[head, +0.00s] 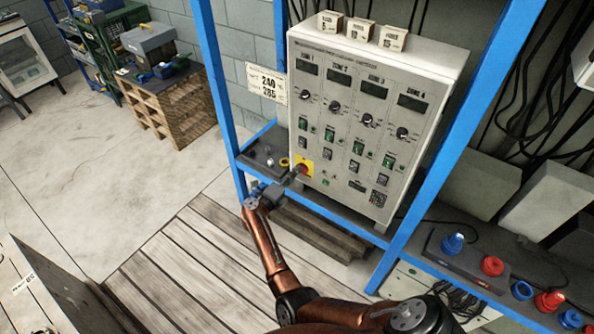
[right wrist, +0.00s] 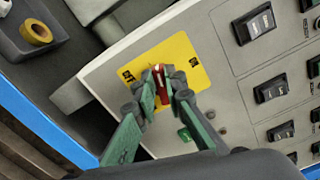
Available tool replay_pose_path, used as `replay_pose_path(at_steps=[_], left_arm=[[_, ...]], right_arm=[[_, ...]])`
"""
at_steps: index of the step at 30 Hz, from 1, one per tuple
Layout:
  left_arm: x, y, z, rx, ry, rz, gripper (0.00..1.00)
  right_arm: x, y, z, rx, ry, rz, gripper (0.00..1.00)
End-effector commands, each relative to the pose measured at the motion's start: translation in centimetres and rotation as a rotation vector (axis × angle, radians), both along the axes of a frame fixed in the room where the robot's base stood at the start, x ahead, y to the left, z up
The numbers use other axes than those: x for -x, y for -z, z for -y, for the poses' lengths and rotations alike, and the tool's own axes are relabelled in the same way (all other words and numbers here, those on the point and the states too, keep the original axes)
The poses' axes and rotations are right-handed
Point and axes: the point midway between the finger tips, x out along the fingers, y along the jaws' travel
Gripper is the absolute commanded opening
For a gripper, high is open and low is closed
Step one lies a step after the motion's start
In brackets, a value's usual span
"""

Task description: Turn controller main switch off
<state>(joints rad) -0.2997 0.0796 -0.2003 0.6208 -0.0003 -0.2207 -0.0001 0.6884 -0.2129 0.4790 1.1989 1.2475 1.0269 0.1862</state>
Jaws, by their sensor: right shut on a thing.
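The controller (head: 375,60) is a light grey cabinet with several zone columns of displays, knobs and rocker switches, standing on a shelf of a blue frame. Its main switch (head: 303,169) is a red handle on a yellow plate at the lower left of the panel. In the right wrist view the red handle (right wrist: 161,86) shows between the fingers, in front of the yellow plate (right wrist: 190,55). My right gripper (head: 291,177) is shut on the red handle; its fingertips also show in the right wrist view (right wrist: 162,75). The fingers hide part of the handle. My left gripper is not in view.
Blue uprights (head: 225,110) flank the cabinet. A dark tray with a yellow tape roll (right wrist: 37,32) lies left of it. Small labelled boxes (head: 360,30) stand on top. Blue and red connectors (head: 492,265) sit at the lower right. A wooden pallet (head: 172,105) stands at the back left.

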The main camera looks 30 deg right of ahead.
Motion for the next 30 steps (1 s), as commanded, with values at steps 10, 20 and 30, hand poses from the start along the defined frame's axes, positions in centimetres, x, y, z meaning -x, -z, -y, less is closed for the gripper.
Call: replay_pose_path(at_steps=[10,20,30], left_arm=[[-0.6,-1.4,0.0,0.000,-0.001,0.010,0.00],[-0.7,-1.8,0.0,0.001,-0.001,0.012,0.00],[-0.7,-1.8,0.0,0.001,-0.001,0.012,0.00]], right_arm=[[-0.1,0.2,-0.1,0.081,-0.002,-0.201,0.00],[-0.1,0.4,-0.1,0.111,-0.002,-0.272,0.00],[-0.1,0.5,-0.1,0.114,-0.002,-0.279,0.00]])
